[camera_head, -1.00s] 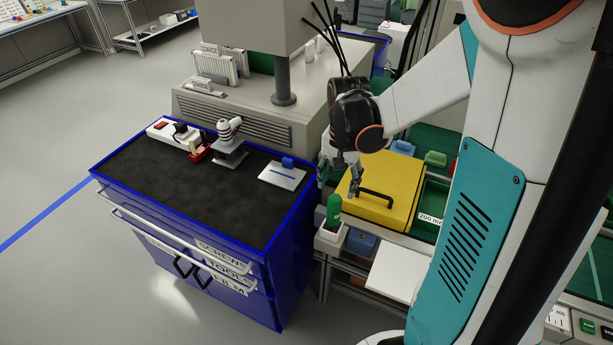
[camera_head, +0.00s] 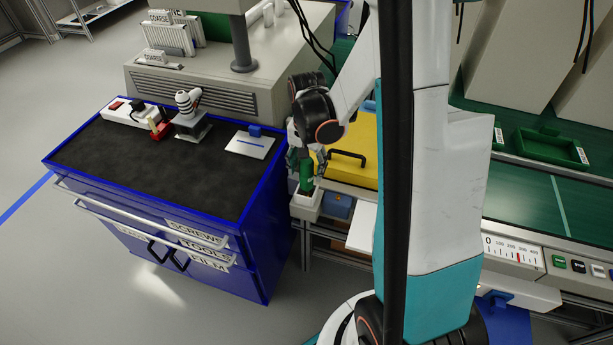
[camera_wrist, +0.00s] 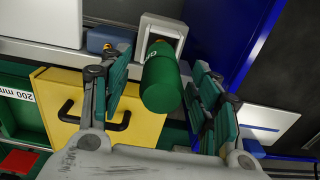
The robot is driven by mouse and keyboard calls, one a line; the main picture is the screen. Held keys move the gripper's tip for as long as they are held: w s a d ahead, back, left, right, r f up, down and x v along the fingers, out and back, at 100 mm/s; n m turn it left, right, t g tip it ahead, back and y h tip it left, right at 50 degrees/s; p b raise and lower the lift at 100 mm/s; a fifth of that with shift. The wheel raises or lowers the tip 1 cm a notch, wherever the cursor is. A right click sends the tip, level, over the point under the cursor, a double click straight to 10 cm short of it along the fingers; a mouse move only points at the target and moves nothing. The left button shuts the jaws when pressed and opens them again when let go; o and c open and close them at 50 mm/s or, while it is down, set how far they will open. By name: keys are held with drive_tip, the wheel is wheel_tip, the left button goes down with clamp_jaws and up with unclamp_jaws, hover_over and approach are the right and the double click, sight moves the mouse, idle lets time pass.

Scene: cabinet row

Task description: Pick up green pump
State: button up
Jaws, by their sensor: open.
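The green pump (camera_head: 306,172) is a dark green cylinder standing in a small white holder (camera_head: 304,206) beside the blue cabinet. In the wrist view the pump (camera_wrist: 161,80) lies between the two spread fingers of my gripper (camera_wrist: 160,100), with its lower end in the white holder (camera_wrist: 163,30). My gripper (camera_head: 306,160) is open and at the pump in the head view. A gap shows between the pump and each finger in the wrist view, so it is not held.
A yellow case (camera_head: 352,140) with a black handle is right beside the pump. The blue cabinet (camera_head: 262,235) stands to the left, with a white pad (camera_head: 250,146) on its top. A grey machine (camera_head: 225,85) stands behind. Floor in front of the cabinet is clear.

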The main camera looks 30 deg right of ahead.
sight(307, 172)
drive_tip(key=f, duration=0.2)
drive_tip(key=f+b, duration=0.1)
drive_tip(key=shift+w+f, duration=0.15)
drive_tip(key=shift+w, duration=0.1)
drive_tip(key=c, duration=1.1)
drive_tip(key=shift+c, duration=0.2)
wheel_tip(307, 172, up, 20)
drive_tip(key=p, duration=0.6)
drive_tip(key=shift+p, duration=0.4)
drive_tip(key=shift+o, duration=1.2)
drive_tip(key=shift+c, duration=1.1)
